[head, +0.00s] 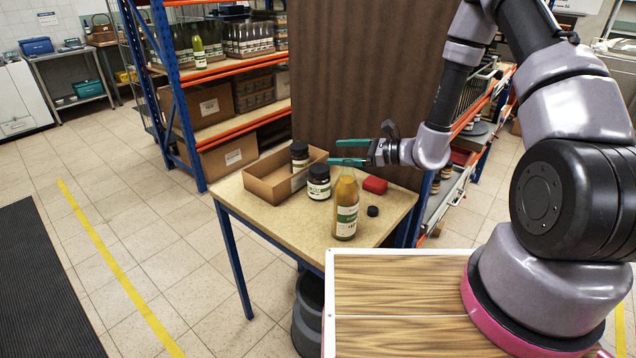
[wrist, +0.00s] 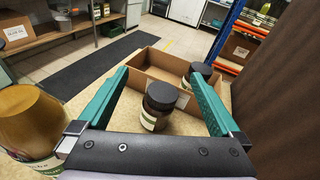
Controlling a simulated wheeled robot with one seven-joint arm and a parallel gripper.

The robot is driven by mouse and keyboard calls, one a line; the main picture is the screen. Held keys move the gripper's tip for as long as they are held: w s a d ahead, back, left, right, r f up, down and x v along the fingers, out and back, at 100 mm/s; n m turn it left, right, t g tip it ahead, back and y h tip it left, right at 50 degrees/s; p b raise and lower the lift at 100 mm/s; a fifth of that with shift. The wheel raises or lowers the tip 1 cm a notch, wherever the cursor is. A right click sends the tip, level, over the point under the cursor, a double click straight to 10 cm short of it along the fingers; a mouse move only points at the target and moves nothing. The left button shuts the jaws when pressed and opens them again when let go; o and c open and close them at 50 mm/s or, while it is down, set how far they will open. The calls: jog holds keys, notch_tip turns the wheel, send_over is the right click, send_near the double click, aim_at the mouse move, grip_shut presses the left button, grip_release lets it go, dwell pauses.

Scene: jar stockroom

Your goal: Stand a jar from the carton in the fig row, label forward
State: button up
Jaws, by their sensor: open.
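An open cardboard carton (head: 272,185) stands on the small table. One dark-lidded jar (head: 299,156) with a green and white label is inside it, near its right end. A second dark-lidded jar (head: 319,183) stands upright on the table just outside the carton. My gripper (head: 352,152) is open and empty, above the table to the right of the jars. In the wrist view the outside jar (wrist: 161,104) shows between the spread fingers, beyond them, with the carton (wrist: 150,70) behind. The fig row cannot be made out in these views.
A yellow-green bottle (head: 346,208) stands at the table's front, with a small black cap (head: 373,211) and a red object (head: 375,185) nearby. A tall brown panel (head: 345,80) rises behind the table. Shelving (head: 180,100) holds bottles and boxes.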

aim_at(311, 168)
jog(key=f+m, duration=0.1)
jog(key=f, duration=0.1)
jog(key=f+m+t, duration=0.1)
jog(key=f, duration=0.1)
jog(key=w+f+m+t+h, duration=0.1)
jog(key=f, duration=0.1)
jog(key=shift+f, duration=0.4)
jog(key=x, duration=1)
jog(key=shift+w+a, duration=0.1)
jog(key=shift+r, duration=0.1)
jog(key=shift+c, duration=0.3)
grip_shut()
